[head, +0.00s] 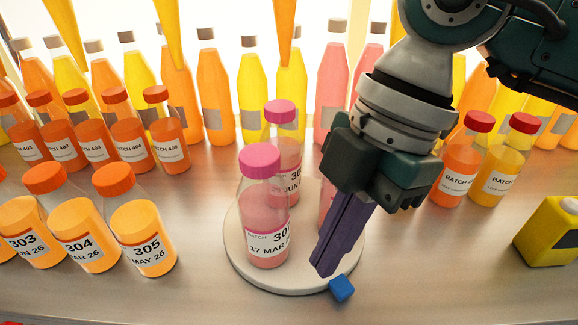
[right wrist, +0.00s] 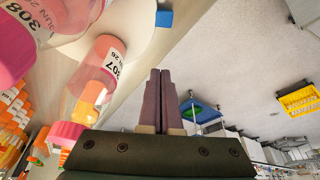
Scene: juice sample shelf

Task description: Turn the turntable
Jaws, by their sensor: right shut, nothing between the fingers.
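The turntable (head: 240,265) is a round pale disc on the metal shelf, in the middle of the head view. A blue tab (head: 341,288) sticks out at its front right edge; it also shows in the right wrist view (right wrist: 164,18). Pink-capped bottles stand on the disc: one in front (head: 266,225), one behind (head: 284,150), and another mostly hidden by my right gripper. My right gripper (head: 325,268) is shut and empty, its purple fingers pointing down over the disc's right side, tips close to the blue tab. Whether they touch it I cannot tell. My left gripper is out of view.
Orange-capped bottles (head: 143,235) stand in rows to the left. Red-capped bottles (head: 500,165) stand at the right, near a yellow box (head: 549,232). Tall juice bottles (head: 213,90) line the back. The shelf front right of the turntable is clear.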

